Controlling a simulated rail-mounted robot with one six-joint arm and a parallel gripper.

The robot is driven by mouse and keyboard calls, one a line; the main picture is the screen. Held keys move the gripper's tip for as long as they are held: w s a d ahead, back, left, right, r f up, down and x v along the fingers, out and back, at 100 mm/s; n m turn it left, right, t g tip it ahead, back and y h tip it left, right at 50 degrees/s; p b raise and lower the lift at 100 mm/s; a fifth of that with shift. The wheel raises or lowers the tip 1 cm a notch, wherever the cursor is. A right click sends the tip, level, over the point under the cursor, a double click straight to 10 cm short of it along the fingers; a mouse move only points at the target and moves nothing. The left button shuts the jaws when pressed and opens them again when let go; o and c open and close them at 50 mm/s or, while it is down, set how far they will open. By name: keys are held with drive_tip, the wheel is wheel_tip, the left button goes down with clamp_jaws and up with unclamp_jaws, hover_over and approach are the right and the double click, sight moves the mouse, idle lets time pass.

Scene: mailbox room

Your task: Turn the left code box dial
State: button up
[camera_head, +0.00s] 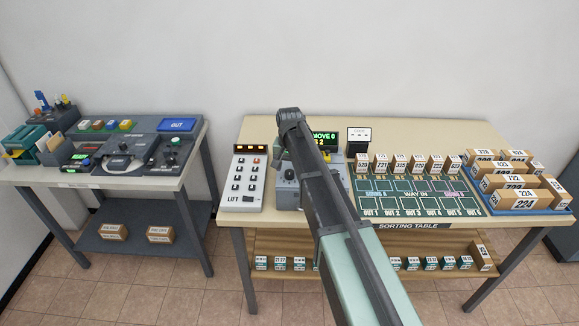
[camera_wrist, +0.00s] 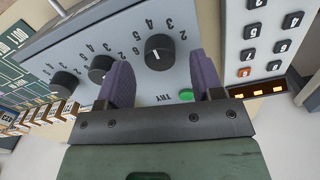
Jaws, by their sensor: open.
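The code box is a grey panel with three black dials in the wrist view, where the picture is turned over. The left dial (camera_wrist: 159,48) is the one nearest the lift keypad; it has a small white mark and numbers around it. The middle dial (camera_wrist: 101,69) and the right dial (camera_wrist: 65,84) lie further left in that view. In the head view the left dial (camera_head: 290,174) shows beside my arm, which hides much of the box. My gripper (camera_wrist: 160,62) is open, its purple fingers either side of the left dial; contact cannot be told.
A green TRY button (camera_wrist: 186,95) is on the box near my fingers. The lift keypad (camera_head: 245,180) stands close to the left of the box. A sorting board (camera_head: 415,195) and parcel trays (camera_head: 520,205) fill the table's right side.

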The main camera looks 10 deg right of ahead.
sight(290, 172)
wheel_tip(290, 172, up, 8)
drive_tip(key=p, duration=0.7)
drive_tip(key=shift+r, duration=0.25)
